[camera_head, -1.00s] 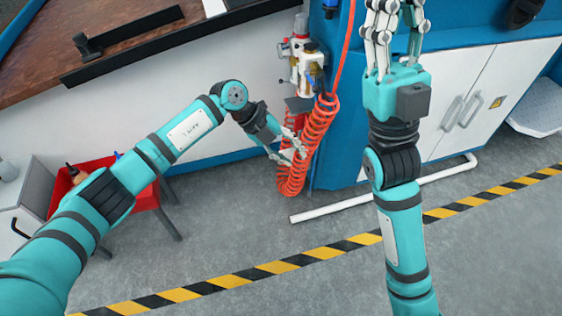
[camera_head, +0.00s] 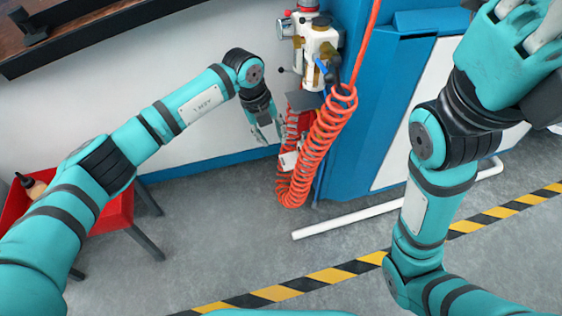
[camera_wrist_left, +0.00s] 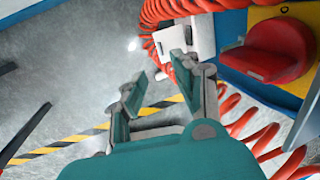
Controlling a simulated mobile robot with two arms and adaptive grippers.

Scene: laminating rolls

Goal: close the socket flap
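A red socket-like part with a rounded lid (camera_wrist_left: 278,48) sits on a yellow panel in the left wrist view. I take this lid for the flap; whether it is fully closed is unclear. In the head view the red part (camera_head: 304,121) is mostly hidden by the orange coiled hose. A small white box (camera_head: 289,160) hangs by the hose and also shows in the left wrist view (camera_wrist_left: 187,36). My left gripper (camera_head: 266,136) is open, its fingers apart (camera_wrist_left: 157,76), left of the red part. My right gripper (camera_head: 530,25) is cut off at the top right.
The orange coiled hose (camera_head: 325,137) hangs close beside my left fingers. A white valve unit (camera_head: 313,50) is above, on the blue cabinet (camera_head: 380,90).

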